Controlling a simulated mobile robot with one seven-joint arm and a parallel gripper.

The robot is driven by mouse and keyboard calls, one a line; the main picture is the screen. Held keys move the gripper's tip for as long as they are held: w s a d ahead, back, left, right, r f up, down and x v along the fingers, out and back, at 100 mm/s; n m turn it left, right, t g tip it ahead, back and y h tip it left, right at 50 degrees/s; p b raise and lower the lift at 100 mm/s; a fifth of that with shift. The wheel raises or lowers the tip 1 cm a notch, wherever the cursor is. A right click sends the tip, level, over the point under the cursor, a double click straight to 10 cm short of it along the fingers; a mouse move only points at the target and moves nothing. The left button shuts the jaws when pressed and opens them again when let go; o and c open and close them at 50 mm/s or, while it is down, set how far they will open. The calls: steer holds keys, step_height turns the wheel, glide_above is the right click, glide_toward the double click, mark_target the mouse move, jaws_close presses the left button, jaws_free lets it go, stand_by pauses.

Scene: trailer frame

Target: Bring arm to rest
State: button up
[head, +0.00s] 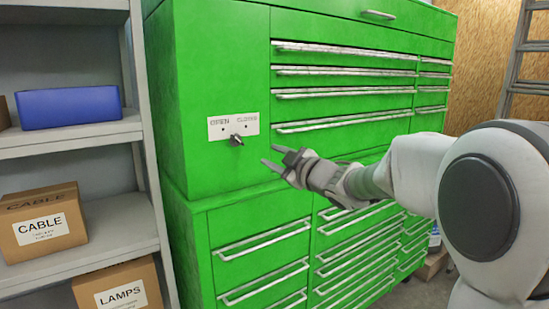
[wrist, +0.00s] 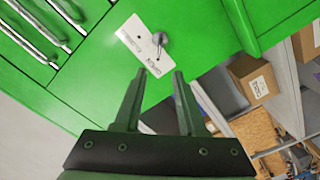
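My arm reaches from the right toward a green tool cabinet (head: 222,80). My gripper (head: 275,155) is just in front of the cabinet, below and to the right of a small knob (head: 237,140). The knob sits on a white plate (head: 217,127) marked OPEN and CLOSED. In the wrist view my gripper (wrist: 158,73) has its two fingers apart with nothing between them. The knob (wrist: 160,39) and the plate (wrist: 133,30) lie past the fingertips there, apart from them. In the head view the knob's tip points down toward the right.
A grey shelf (head: 75,142) stands at left with a blue bin (head: 70,107), a CABLE box (head: 42,222) and a LAMPS box (head: 118,287). A ladder (head: 520,55) leans at the right by a wood-chip wall (head: 485,70). The cabinet's drawer handles (head: 345,92) stick out.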

steer(key=s+d+f+m+g+h, duration=0.1)
steer(key=s+d+m+h, duration=0.9)
steer(key=s+d, duration=0.3)
steer(key=s+f+m+g+p, duration=0.1)
steer(key=s+f+m+g, duration=0.2)
steer(key=s, duration=1)
steer(key=s+f+m+g, duration=0.3)
steer(key=s+f+g, duration=0.2)
steer(key=s+f, duration=0.4)
steer(key=s, duration=0.3)
steer(key=shift+s+d+f+p, duration=0.35)
steer(key=shift+s+f, duration=0.05)
steer(key=shift+c, duration=0.3)
